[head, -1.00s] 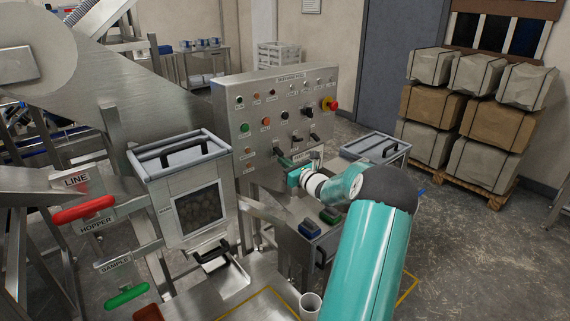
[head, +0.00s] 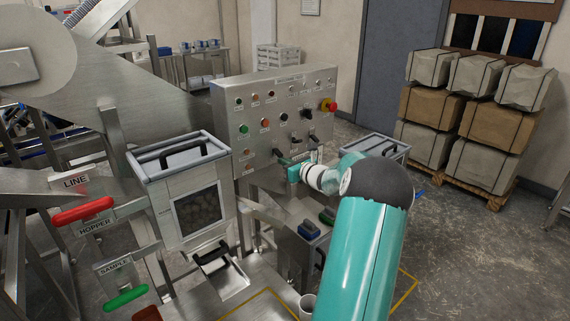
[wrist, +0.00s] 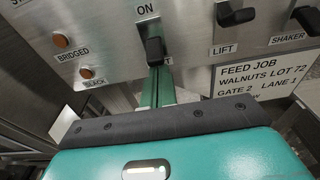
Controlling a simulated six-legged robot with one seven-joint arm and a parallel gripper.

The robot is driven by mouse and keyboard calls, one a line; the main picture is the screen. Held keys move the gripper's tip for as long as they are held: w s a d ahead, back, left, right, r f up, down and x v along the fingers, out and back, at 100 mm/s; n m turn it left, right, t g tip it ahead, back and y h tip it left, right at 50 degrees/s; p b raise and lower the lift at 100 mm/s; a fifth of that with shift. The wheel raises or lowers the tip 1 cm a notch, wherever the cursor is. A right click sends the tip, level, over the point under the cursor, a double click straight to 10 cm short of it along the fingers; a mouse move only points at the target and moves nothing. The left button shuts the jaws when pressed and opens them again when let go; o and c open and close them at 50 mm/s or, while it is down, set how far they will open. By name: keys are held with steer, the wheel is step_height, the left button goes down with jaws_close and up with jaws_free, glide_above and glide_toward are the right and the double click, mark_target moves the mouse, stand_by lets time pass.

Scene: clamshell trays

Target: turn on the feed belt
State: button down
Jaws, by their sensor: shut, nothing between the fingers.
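A grey control panel (head: 245,97) stands in the middle of the head view. On its lower part is a black lever switch (wrist: 154,44) with ON printed above it. The label below the lever is mostly covered; only a final T shows. My gripper (wrist: 159,78) is shut and empty, its teal fingers just below the lever's lower end in the wrist view. I cannot tell whether they touch it. In the head view my gripper (head: 289,170) is at the panel's lower edge.
LIFT (wrist: 235,16) and SHAKER (wrist: 305,18) levers sit right of this lever. A FEED JOB card (wrist: 262,80) hangs lower right.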

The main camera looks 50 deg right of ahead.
mark_target(282, 155)
steer(key=r+g, duration=0.1)
steer(key=g, duration=0.1)
steer(key=r+g, duration=0.1)
steer(key=shift+s+r+g, duration=0.25)
steer(key=shift+r+g, duration=0.05)
steer(key=shift+g, duration=0.1)
steer(key=shift+r, duration=1.05)
